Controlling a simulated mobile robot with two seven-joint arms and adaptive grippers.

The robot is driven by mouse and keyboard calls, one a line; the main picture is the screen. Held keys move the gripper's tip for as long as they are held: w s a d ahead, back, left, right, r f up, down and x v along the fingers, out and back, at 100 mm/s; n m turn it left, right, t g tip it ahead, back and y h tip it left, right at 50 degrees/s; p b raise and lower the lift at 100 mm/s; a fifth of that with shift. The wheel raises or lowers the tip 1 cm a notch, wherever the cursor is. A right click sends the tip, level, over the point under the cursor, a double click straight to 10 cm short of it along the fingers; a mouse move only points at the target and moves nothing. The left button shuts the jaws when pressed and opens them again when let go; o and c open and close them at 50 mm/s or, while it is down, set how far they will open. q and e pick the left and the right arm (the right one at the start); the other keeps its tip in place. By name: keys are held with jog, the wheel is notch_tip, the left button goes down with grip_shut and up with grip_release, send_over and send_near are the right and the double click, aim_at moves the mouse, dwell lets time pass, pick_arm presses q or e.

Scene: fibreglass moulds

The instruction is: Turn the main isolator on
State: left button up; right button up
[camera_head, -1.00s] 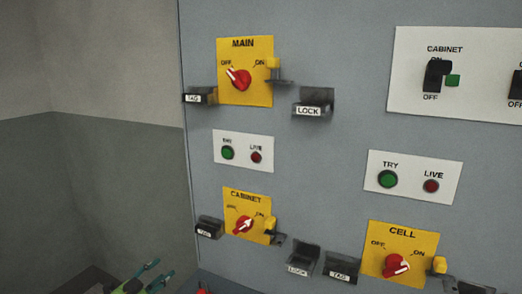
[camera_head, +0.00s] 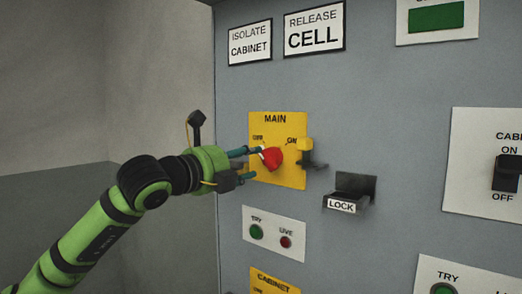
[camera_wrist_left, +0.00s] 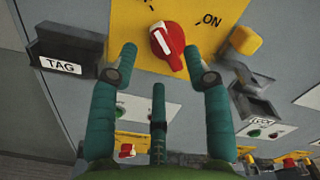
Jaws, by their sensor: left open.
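The main isolator is a red rotary knob (camera_head: 271,158) on a yellow MAIN plate (camera_head: 290,170), with OFF at upper left and ON at upper right. In the left wrist view the knob (camera_wrist_left: 168,45) has its white pointer tilted up and left, away from the ON label. My left gripper (camera_head: 256,163) comes in from the left, at the knob's left side. In the wrist view its open teal fingers (camera_wrist_left: 162,54) stand either side of the knob, with small gaps visible; exact depth is hard to tell. My right gripper is out of view.
The LOCK holder (camera_head: 348,192) is lower right. The TAG holder (camera_wrist_left: 68,52) is close to the left finger in the wrist view. A TRY/LIVE panel (camera_head: 273,235) is below; signs (camera_head: 314,28) are above.

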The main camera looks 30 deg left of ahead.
aim_at(269, 158)
pick_arm(q)
jog(key=w, duration=0.1)
jog(key=w+p, duration=0.1)
jog(key=shift+w+d+r, duration=0.15)
jog(key=shift+w+d, duration=0.05)
jog(key=shift+w, duration=0.15)
jog(key=shift+w+f, duration=0.2)
jog(key=shift+w, duration=0.3)
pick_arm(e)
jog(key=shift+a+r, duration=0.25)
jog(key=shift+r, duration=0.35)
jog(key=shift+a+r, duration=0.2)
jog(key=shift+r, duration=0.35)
pick_arm(q)
jog(key=shift+c, duration=0.4)
grip_shut()
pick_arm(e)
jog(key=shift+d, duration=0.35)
